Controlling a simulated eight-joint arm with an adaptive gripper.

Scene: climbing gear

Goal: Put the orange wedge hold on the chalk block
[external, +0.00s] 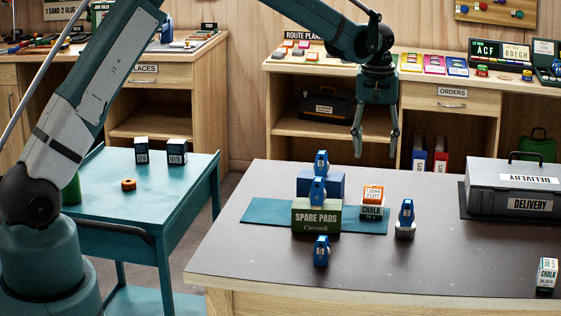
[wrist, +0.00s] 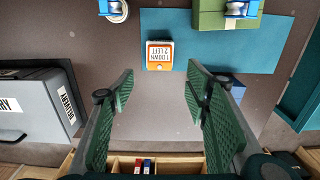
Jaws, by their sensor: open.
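The orange wedge hold (external: 373,193) appears to be the orange piece with a white label, resting on top of the chalk block (external: 372,213) on the dark table. In the wrist view the orange wedge hold (wrist: 160,55) shows from above, ahead of my fingers, and largely covers the block. My gripper (external: 375,152) is open and empty, raised above the table. In the wrist view my gripper (wrist: 160,88) has both fingers apart with nothing between them. The fingers do not touch the hold or the block.
Left of the block stand a green Spare Pads box (external: 316,216) and a blue box (external: 320,183), each topped by a blue device. A blue device (external: 405,211) stands close right. A grey delivery case (external: 512,188) is farther right. The front table area is mostly clear.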

